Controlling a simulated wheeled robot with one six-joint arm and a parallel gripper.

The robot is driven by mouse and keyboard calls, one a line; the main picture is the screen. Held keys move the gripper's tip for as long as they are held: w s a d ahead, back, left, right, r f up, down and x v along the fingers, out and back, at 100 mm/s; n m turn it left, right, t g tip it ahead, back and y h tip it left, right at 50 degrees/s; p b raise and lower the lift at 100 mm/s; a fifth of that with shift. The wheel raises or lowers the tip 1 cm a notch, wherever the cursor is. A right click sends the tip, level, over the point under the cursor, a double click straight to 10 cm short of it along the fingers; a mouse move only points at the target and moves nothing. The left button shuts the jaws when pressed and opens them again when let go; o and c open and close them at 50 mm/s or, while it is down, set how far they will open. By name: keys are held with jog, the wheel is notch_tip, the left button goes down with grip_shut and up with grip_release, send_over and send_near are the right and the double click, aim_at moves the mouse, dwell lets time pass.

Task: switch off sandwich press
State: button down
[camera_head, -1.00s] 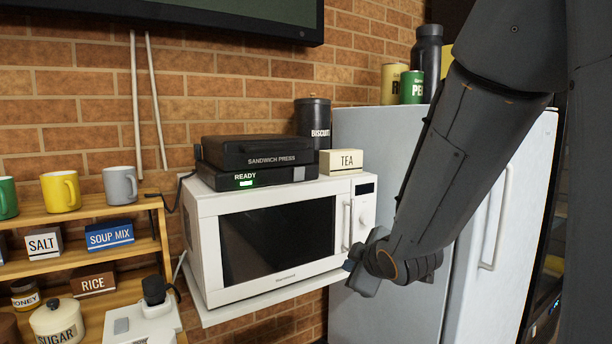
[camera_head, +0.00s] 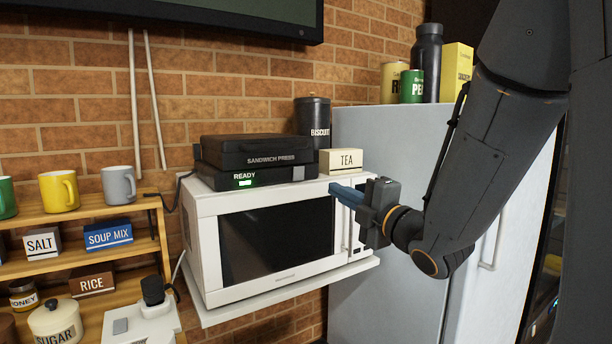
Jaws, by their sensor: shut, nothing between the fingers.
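The black sandwich press (camera_head: 255,155) lies closed on top of the white microwave (camera_head: 270,240). Its front strip reads READY and a green light (camera_head: 245,183) glows below the word. A small light grey piece (camera_head: 298,173), perhaps a switch, shows at the right end of that strip. My gripper (camera_head: 338,192) is shut and empty. Its blue fingers point left in front of the microwave's upper right front, lower than the press and to its right. They cover part of the microwave door edge and handle. I cannot tell whether they touch the microwave.
A TEA box (camera_head: 342,161) stands right of the press, with a black BISCUIT canister (camera_head: 313,118) behind. The fridge (camera_head: 375,130) is at right, with tins and a bottle on top. A wooden shelf (camera_head: 90,207) with mugs is at left. A dark screen hangs above.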

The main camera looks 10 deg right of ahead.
aim_at(299, 170)
jog(key=shift+w, duration=0.1)
jog(key=p+x, duration=0.4)
jog(key=x, duration=0.9)
jog(key=shift+w+a+r, duration=0.1)
jog(key=shift+w+a, duration=0.05)
jog(key=shift+w, duration=0.2)
jog(key=shift+a, duration=0.15)
